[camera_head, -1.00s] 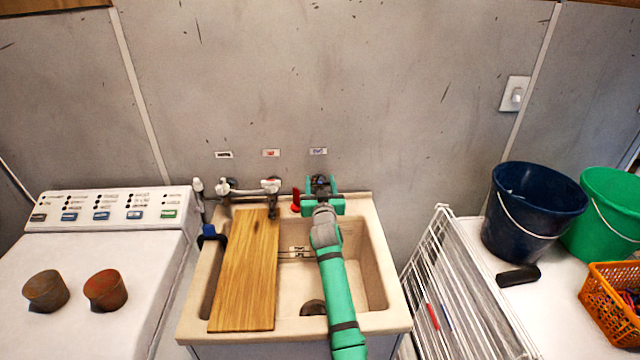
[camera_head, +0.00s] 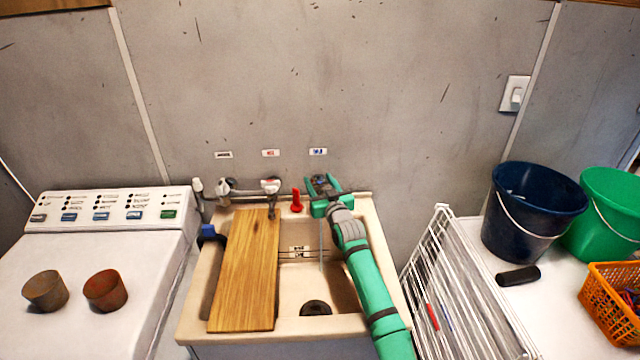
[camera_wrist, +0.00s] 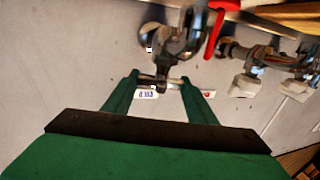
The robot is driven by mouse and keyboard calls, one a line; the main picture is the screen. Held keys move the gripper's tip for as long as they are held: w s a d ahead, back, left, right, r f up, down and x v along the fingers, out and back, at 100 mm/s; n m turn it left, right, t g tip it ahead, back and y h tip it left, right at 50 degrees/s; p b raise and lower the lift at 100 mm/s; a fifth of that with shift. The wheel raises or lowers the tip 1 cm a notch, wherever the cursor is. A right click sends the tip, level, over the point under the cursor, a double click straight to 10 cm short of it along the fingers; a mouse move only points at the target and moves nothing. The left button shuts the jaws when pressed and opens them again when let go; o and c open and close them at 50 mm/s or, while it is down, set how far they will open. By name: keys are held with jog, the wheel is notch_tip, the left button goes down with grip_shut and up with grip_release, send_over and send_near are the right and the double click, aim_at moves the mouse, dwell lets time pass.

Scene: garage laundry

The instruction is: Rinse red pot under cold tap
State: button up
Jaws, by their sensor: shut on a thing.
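The red pot (camera_head: 105,290) stands upright on the white machine at the left, clear of my gripper. My gripper (camera_head: 322,184) is at the right-hand tap below the blue-marked label (camera_head: 318,152). In the wrist view its fingers (camera_wrist: 160,82) are shut on the cold tap's handle (camera_wrist: 158,83). The tap body (camera_wrist: 180,45) also shows there. A thin pale stream (camera_head: 321,250) runs down below this tap into the sink (camera_head: 285,322). My arm hides the sink's right part.
A brown-grey pot (camera_head: 45,291) stands left of the red one. A wooden board (camera_head: 245,270) covers the sink's left side. A red lever (camera_head: 296,201) stands beside the cold tap. A white drying rack (camera_head: 455,290) and a dark blue bucket (camera_head: 530,215) are at the right.

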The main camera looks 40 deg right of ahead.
jog(key=shift+w+a+r, duration=0.1)
jog(key=shift+a+r, duration=0.1)
jog(key=shift+r, duration=0.1)
jog(key=shift+f+n+y, duration=0.2)
jog(key=shift+n+y, duration=0.1)
jog(key=shift+y, duration=0.1)
jog(key=o, duration=1.1)
jog(key=shift+c, duration=0.2)
jog(key=shift+d+f, duration=0.1)
jog(key=shift+s, duration=0.25)
jog(key=shift+s+f, duration=0.1)
jog(key=shift+s, duration=0.15)
jog(key=v, duration=1)
